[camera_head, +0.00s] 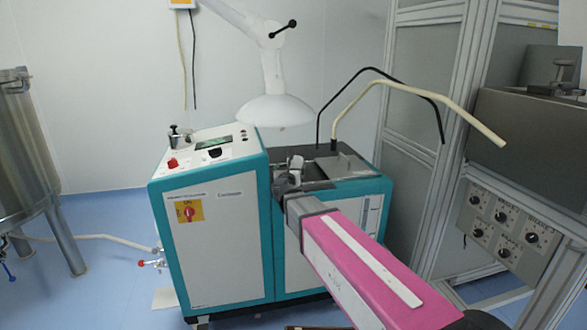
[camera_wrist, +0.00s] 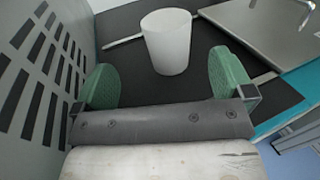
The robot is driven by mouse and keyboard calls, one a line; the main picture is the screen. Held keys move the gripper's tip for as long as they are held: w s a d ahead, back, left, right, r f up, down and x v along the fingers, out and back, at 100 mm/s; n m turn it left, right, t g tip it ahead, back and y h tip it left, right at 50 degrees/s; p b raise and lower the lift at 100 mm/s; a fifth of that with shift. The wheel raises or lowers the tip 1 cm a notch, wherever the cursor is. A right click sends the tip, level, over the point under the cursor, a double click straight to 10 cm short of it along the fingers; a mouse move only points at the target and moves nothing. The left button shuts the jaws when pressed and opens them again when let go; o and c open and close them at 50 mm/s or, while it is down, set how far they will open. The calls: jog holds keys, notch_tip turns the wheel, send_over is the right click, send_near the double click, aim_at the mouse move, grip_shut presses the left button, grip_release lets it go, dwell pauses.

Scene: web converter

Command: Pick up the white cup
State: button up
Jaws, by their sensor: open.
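The white cup (camera_wrist: 167,38) stands upright on a black work surface in the wrist view. It is ahead of and between the two green finger pads of my gripper (camera_wrist: 162,80). The pads are spread wide, one to each side of the cup's lower part, and a gap shows on both sides. My gripper is open and holds nothing. In the head view my gripper (camera_head: 289,178) is over the front edge of the teal and white machine's top. I cannot clearly make out the cup there.
The black top (camera_wrist: 122,62) bears a flat grey plate (camera_wrist: 270,35) on the right. A slotted grey panel (camera_wrist: 40,70) rises close on the left. The teal and white machine (camera_head: 220,235) has a control panel on its left part. A white lamp-like hood (camera_head: 276,111) hangs above.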

send_near(296, 158)
jog(key=shift+w+a+r, duration=0.1)
jog(key=shift+w+a, duration=0.05)
jog(key=shift+w, duration=0.3)
jog(key=shift+w+a+r, duration=0.1)
jog(key=shift+w, duration=0.4)
jog(key=shift+w+d+f, duration=0.1)
jog(key=shift+w+d, duration=0.1)
jog(key=shift+w, duration=0.7)
jog(key=shift+w+d, duration=0.2)
jog(key=shift+w, duration=0.7)
jog(key=shift+w+d, duration=0.2)
jog(key=shift+w, duration=0.75)
jog(key=shift+c, duration=0.3)
jog(key=c, duration=0.9)
